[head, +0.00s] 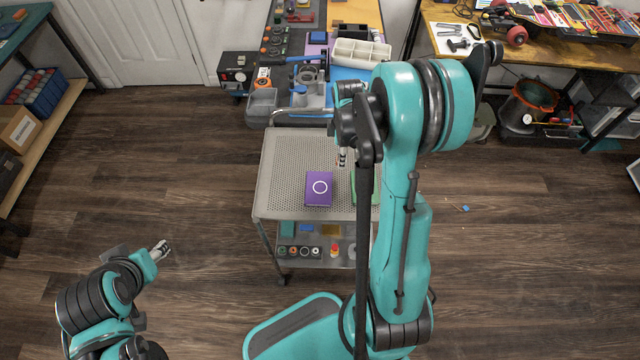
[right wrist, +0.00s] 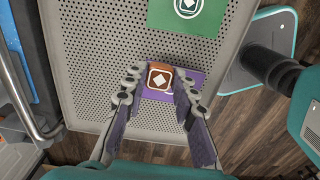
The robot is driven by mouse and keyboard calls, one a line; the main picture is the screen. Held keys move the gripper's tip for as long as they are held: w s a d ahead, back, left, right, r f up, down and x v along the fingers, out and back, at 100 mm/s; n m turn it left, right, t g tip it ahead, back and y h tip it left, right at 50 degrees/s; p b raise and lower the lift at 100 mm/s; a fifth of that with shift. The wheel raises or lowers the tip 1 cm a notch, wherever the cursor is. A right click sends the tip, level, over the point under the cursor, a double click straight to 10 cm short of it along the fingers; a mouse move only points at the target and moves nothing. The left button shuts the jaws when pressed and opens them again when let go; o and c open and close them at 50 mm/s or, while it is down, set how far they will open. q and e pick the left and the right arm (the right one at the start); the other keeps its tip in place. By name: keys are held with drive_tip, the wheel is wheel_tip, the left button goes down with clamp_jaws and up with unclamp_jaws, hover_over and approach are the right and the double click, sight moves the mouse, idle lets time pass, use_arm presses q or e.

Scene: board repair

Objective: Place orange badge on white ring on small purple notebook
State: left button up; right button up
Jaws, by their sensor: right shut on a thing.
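The small purple notebook (head: 314,200) lies on the perforated top of a cart, with a white ring (head: 320,187) on its cover. In the right wrist view the notebook (right wrist: 195,80) is partly covered by the badge and fingers. In the head view my right gripper (head: 343,157) is above the cart, behind the notebook; the badge is hard to make out there. My left gripper (head: 162,250) is over the floor at left, away from the cart.
A green item (right wrist: 190,20) with a white ring lies on the cart top (head: 285,165), beside the notebook. My right arm hides part of it in the head view. A workbench with tools and a white bin (head: 360,52) stands behind the cart.

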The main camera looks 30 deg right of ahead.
drive_tip(key=b, duration=0.2)
hover_over(320, 187)
wheel_tip(320, 187, down, 4)
drive_tip(key=shift+f, duration=0.25)
wheel_tip(320, 187, down, 4)
drive_tip(key=shift+f+b, duration=0.1)
drive_tip(key=shift+b, duration=0.75)
drive_tip(key=shift+s, duration=0.1)
drive_tip(key=shift+f, duration=0.15)
drive_tip(key=o, duration=0.8)
drive_tip(key=shift+c, duration=0.2)
drive_tip(key=shift+r, duration=0.2)
